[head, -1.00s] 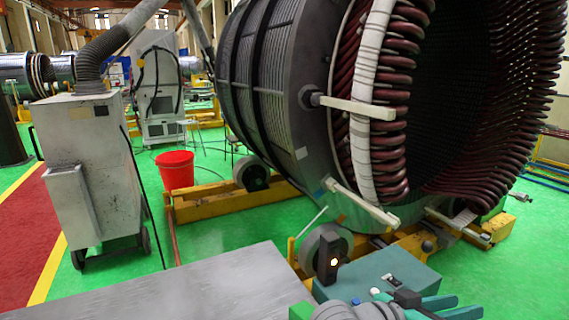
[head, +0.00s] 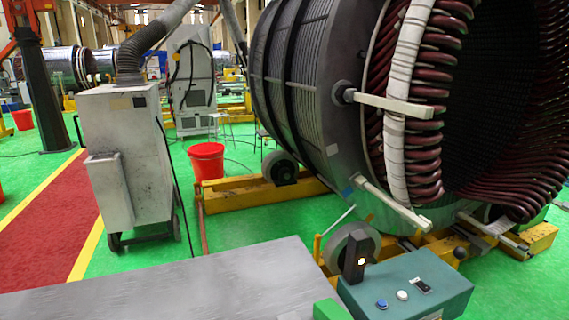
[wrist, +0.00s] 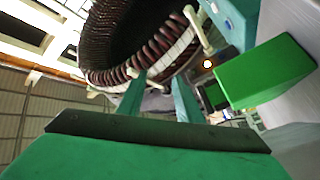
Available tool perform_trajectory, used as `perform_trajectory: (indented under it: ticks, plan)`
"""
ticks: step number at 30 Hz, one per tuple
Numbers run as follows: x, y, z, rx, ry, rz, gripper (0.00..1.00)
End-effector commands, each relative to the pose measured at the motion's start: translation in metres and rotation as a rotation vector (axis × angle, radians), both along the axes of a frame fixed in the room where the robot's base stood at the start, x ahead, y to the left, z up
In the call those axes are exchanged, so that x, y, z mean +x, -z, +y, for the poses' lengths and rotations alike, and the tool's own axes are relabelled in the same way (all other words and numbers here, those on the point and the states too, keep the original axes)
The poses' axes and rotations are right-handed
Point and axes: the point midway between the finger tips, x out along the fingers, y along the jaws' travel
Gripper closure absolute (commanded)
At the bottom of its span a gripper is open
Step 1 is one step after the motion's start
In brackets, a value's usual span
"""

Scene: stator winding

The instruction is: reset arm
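My gripper (wrist: 158,90) shows in the wrist view as two teal fingers standing apart, with only background visible between them. It is open and empty. The wrist view is tilted and looks up toward the stator (wrist: 120,40) and the roof. My gripper and arm are not visible in the head view. There, the large stator (head: 315,90) with its dark red coils fills the upper right.
A grey table (head: 190,285) lies in front, with a teal control box (head: 440,287) carrying buttons and a green block (head: 330,309) at its right. The block also shows in the wrist view (wrist: 265,72). A red bucket (head: 206,163) and grey machine (head: 122,150) stand left on the floor.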

Motion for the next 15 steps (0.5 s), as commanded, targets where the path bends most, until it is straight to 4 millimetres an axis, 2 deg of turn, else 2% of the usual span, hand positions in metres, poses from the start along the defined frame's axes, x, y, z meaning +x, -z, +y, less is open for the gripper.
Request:
perform_trajectory:
  ticks: [1,3,8,15]
  plan:
    - [-0.007,0.017,0.01,0.008,-0.041,0.024,0.67]
    - [-0.016,0.035,0.024,0.024,-0.097,0.043,0.67]
    - [-0.041,0.072,0.056,0.08,-0.212,0.083,0.67]
    - [-0.097,0.125,0.105,0.22,-0.364,0.141,0.67]
